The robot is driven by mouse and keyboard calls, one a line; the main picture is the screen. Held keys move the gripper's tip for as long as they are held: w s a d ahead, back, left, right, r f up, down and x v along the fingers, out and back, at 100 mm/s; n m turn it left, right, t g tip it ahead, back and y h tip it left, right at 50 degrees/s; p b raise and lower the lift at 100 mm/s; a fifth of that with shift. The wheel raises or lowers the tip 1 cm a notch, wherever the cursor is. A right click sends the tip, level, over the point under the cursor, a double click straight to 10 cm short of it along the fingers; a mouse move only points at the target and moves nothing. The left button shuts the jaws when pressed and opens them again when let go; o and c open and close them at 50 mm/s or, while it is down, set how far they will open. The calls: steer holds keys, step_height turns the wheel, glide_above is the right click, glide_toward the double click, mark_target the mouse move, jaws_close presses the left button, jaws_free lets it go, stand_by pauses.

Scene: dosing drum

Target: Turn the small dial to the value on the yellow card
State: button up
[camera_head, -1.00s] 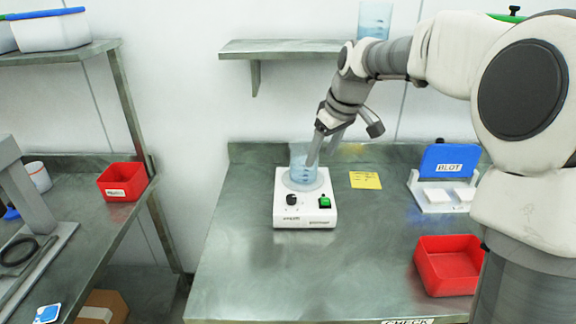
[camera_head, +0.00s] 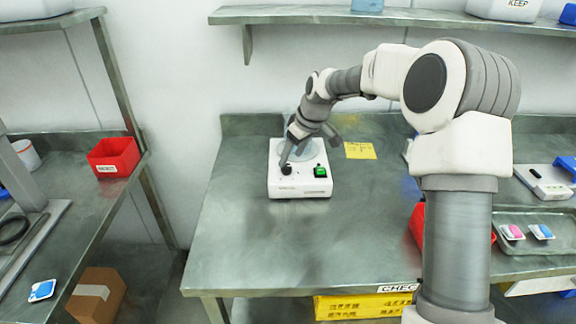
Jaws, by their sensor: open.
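The white machine (camera_head: 300,189) stands on the steel table, with a round grey plate on top. The small dial (camera_head: 286,169), a black knob, is at the left of its front, and a green switch (camera_head: 320,171) is at the right. My gripper (camera_head: 287,159) points down, with its fingertips at or just above the dial; I cannot tell whether they touch it. The fingers partly cover the dial, so its setting is not readable. The yellow card (camera_head: 360,151) lies flat on the table right of the machine; its writing is too small to read.
A red bin (camera_head: 416,226) is partly hidden behind my arm. A wall shelf (camera_head: 300,15) runs above the table. A side table at left holds another red bin (camera_head: 114,156). The table in front of the machine is clear.

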mark_target(287, 166)
steer(key=shift+x, duration=2.2)
jaws_close()
